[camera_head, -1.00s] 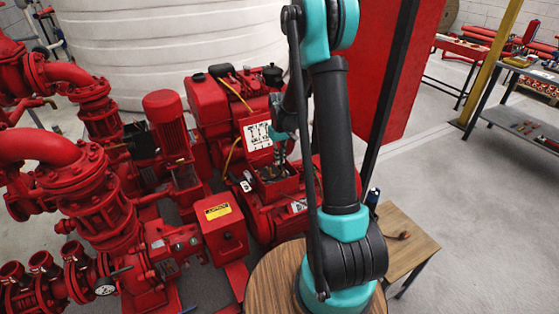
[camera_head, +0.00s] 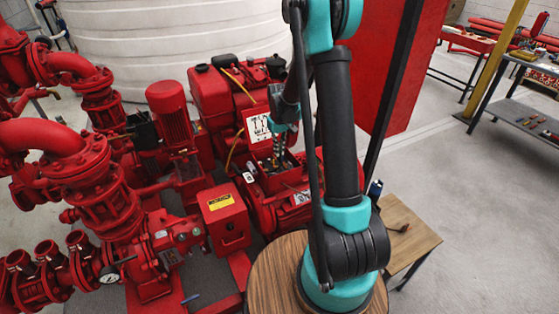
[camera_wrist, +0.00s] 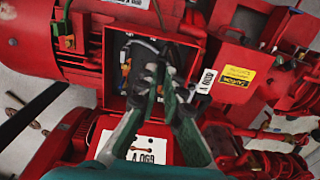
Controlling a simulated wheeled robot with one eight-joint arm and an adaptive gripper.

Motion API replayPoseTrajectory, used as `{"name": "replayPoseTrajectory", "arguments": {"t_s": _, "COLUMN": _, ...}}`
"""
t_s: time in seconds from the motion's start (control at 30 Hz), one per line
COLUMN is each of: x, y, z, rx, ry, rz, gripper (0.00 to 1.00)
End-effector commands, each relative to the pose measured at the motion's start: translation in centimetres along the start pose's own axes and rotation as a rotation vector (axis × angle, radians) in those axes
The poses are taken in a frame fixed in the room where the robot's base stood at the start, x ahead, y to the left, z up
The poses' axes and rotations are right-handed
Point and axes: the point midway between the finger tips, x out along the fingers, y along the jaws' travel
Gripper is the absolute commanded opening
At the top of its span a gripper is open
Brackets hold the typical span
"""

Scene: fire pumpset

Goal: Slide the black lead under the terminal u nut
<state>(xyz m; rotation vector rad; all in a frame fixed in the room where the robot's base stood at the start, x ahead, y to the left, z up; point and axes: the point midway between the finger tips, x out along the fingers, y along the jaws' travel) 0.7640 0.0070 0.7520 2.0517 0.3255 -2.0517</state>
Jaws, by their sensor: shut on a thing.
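The open red terminal box (camera_wrist: 111,75) is in the middle of the wrist view, with dark leads and small orange and blue parts inside. My gripper (camera_wrist: 152,90) reaches into it, its fingers close together on what looks like the black lead (camera_wrist: 160,46). The fingers hide most of the held part. I cannot make out the u nut or whether the lead touches a terminal. In the head view, the terminal box (camera_head: 283,183) sits on the red motor, with my gripper (camera_head: 279,160) over it, small and partly hidden.
A red box with a yellow label (camera_head: 221,203) stands left of the terminal box. A white diagram plate (camera_head: 257,128) is just behind. Red pumps and pipes (camera_head: 75,185) fill the left. A wooden table (camera_head: 408,232) and open floor lie to the right.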

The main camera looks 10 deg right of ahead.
Motion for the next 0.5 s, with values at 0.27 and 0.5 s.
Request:
{"name": "replayPoseTrajectory", "arguments": {"t_s": 0.27, "x": -0.7, "y": -3.5, "z": 0.1, "rx": 0.0, "ry": 0.0, "rz": 0.0, "gripper": 0.0}}
{"name": "replayPoseTrajectory", "arguments": {"t_s": 0.5, "x": -0.6, "y": -3.4, "z": 0.1, "rx": 0.0, "ry": 0.0, "rz": 0.0, "gripper": 0.0}}
